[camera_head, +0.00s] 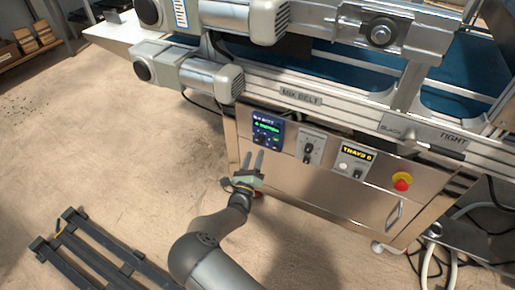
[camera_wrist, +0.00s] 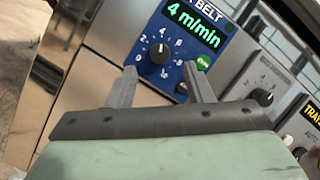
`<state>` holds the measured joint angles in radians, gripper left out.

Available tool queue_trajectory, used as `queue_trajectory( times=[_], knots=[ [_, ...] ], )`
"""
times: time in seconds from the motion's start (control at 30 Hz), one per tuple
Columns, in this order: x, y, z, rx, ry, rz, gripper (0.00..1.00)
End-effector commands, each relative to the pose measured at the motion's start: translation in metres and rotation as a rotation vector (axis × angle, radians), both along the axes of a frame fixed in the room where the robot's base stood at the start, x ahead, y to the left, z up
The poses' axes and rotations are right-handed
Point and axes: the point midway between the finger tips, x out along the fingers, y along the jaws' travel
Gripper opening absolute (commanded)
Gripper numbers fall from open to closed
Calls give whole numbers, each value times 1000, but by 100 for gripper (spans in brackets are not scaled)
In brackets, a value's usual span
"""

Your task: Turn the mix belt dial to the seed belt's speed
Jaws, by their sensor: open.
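The blue mix belt panel (camera_head: 267,130) sits at the upper left of the steel cabinet front. In the wrist view, its label is partly cut off to "BELT" and its green display (camera_wrist: 193,25) reads 4 m/min. Its black dial (camera_wrist: 160,53) has a white mark pointing up, near the 4 on the number scale. My gripper (camera_head: 254,156) is open and empty, just below the panel in the head view. In the wrist view, the fingertips (camera_wrist: 160,72) are apart, with the dial showing between and beyond them; no contact shows. The seed belt's speed is not readable here.
A grey panel with a black knob (camera_head: 308,150) is right of the blue panel. Further right are a tray panel (camera_head: 354,162) with a switch and a red stop button (camera_head: 402,184). The conveyor rail (camera_head: 340,108) overhangs above. A black rack (camera_head: 95,255) lies on the floor, lower left.

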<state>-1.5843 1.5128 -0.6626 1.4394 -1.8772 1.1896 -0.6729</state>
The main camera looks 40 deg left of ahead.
Motion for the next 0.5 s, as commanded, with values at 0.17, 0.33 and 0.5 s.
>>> queue_trajectory(
  times=[0.17,0.33,0.5],
  knots=[
    [28,10,8,4,0,-1,47],
    [42,15,13,2,1,1,47],
    [46,16,16,1,0,0,47]
  ],
)
